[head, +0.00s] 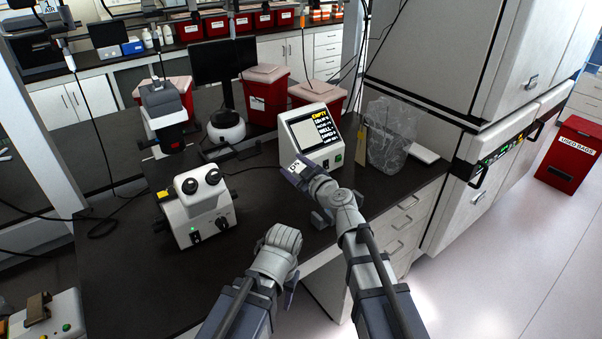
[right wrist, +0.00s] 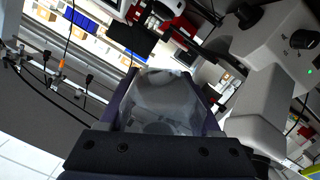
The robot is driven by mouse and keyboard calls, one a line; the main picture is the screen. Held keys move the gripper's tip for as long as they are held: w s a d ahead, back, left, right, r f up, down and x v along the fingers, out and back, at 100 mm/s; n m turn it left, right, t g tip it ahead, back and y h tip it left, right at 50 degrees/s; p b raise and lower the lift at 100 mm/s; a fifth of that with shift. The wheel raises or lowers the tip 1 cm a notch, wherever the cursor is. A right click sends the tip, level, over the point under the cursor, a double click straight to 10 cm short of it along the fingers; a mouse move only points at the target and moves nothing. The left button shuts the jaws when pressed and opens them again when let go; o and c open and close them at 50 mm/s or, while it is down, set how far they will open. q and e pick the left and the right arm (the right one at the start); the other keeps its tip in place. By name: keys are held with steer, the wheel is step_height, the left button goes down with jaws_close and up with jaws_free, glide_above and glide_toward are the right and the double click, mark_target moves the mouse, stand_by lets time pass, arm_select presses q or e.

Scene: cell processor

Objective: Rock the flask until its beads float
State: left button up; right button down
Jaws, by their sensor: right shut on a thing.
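The flask (right wrist: 165,100) is a clear, see-through vessel in the right wrist view, held between the two dark purple fingers of my right gripper (right wrist: 165,88). Beads cannot be made out in it.
A white microscope (head: 197,208) stands on the bench left of my arms. A processor box (head: 311,138) with a screen reading "EMPTY" stands behind my right gripper. A clear bag-lined bin (head: 388,145) is right of it. Red bins (head: 266,88) stand behind. A red used-bags bin (head: 570,153) is at far right.

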steer(key=shift+m, duration=0.9)
steer(key=m+y, duration=0.1)
steer(key=m, duration=0.1)
steer(key=shift+m+g, duration=0.3)
steer(key=shift+g, duration=0.1)
steer(key=m+y, duration=0.1)
steer(key=m, duration=0.4)
steer(key=shift+g, duration=0.3)
steer(key=shift+n, duration=0.7)
steer(key=n+h, duration=0.1)
steer(key=n, duration=0.2)
